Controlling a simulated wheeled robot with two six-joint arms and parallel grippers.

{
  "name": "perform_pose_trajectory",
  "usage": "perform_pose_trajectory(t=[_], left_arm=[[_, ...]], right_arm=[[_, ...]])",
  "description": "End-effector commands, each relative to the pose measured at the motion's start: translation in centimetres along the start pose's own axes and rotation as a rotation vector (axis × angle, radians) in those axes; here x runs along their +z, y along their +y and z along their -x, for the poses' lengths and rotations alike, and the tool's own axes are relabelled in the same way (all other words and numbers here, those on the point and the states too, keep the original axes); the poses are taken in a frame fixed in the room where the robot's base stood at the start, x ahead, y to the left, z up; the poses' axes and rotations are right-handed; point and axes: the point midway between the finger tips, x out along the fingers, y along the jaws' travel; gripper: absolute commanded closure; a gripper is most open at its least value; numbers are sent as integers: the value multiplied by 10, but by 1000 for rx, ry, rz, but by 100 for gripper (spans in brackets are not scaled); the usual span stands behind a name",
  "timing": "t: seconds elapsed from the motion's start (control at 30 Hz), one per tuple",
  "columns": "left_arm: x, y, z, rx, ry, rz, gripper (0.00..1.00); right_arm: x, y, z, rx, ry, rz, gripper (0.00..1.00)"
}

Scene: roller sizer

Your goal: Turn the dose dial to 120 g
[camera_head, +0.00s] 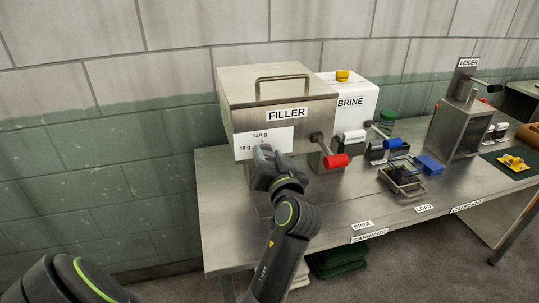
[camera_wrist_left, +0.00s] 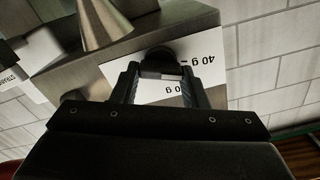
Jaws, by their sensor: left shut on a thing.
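The filler (camera_head: 270,84) is a steel box with a handle on top. Its white dose plate (camera_head: 281,140) reads "120 g" at the top and "40 g" at the left. My left gripper (camera_head: 263,154) is at the plate's lower part and hides the dial in the head view. In the left wrist view the plate (camera_wrist_left: 205,75) appears upside down. There my left gripper (camera_wrist_left: 160,80) has its fingers on either side of the dark dose dial (camera_wrist_left: 160,56), shut on it. I cannot read exactly where the dial points. My right gripper is not in view.
A red-handled lever (camera_head: 335,161) sticks out just right of the plate. A white brine box (camera_head: 350,98), a blue-handled lever (camera_head: 392,143), a wire-like holder (camera_head: 402,182) and the lidder (camera_head: 458,125) stand further right. The steel bench's front left (camera_head: 225,225) is clear.

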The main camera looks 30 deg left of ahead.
Motion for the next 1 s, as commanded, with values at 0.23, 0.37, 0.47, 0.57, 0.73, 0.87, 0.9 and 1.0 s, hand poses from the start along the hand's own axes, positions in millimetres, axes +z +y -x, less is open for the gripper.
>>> perform_pose_trajectory(t=[0.23, 0.37, 0.47, 0.57, 0.73, 0.87, 0.9, 1.0], left_arm=[[-3, 0, 0, 1, -3, -198, 83], [-2, 0, 0, 1, -3, -322, 83], [-3, 0, 0, 0, -2, -417, 83], [-2, 1, 0, 0, -2, -512, 83], [-2, 1, 0, 0, -1, -661, 83], [-1, 2, 0, -1, -1, -760, 83], [-1, 2, 0, -1, -1, -787, 83], [-1, 2, 0, 0, 0, -845, 83]], right_arm=[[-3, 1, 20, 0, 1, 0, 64], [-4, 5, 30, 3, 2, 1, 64], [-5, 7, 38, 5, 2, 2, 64], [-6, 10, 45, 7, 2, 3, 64], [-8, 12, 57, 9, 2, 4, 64], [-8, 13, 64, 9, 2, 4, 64], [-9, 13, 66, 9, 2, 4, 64], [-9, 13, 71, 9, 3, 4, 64]])
